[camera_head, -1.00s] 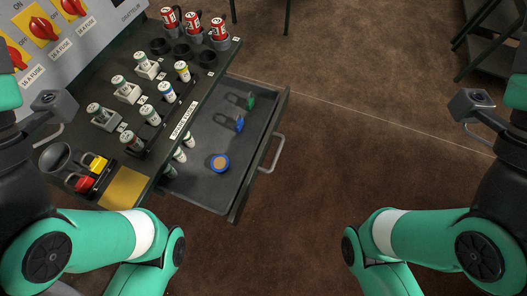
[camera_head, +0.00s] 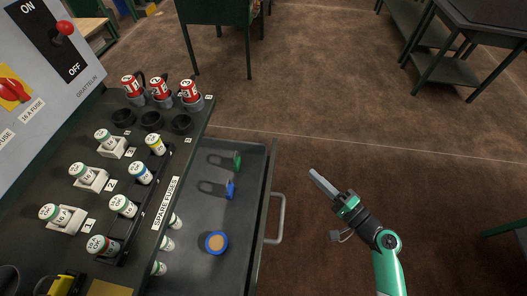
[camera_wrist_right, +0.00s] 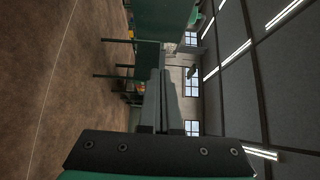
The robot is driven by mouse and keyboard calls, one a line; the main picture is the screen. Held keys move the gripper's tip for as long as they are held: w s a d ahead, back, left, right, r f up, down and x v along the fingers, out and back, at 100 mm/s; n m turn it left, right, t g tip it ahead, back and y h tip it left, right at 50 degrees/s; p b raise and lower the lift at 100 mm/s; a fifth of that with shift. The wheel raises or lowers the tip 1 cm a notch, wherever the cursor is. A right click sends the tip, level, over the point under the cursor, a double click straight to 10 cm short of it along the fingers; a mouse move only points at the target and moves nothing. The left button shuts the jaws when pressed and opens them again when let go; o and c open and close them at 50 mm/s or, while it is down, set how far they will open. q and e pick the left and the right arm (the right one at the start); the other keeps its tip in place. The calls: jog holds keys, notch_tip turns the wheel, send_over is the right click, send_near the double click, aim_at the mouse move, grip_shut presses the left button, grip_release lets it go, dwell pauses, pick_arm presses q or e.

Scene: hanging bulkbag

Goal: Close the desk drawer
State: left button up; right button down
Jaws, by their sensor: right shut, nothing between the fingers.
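The desk drawer (camera_head: 197,268) is pulled open from the desk (camera_head: 187,137) in the head view. Its front panel (camera_head: 264,215) carries a grey bar handle (camera_head: 280,219) on the outer side. My right gripper (camera_head: 322,184) is to the right of the handle, apart from it, with its fingers shut and empty, pointing up and left. In the right wrist view the shut fingers (camera_wrist_right: 160,95) point into the room, and neither drawer nor handle shows there. My left gripper is not in view.
The drawer holds a blue round roll (camera_head: 216,242), a blue padlock (camera_head: 230,189) and a green padlock (camera_head: 237,160), plus several fuses at its left. Fuses and red-topped items stand on the desk. The floor right of the handle is clear.

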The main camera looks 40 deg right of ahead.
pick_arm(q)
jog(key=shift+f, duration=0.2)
pick_arm(e)
jog(key=w, duration=1.2)
jog(key=shift+a+f+m+h, duration=0.25)
jog(key=shift+m+h, duration=0.05)
jog(key=shift+h, duration=0.1)
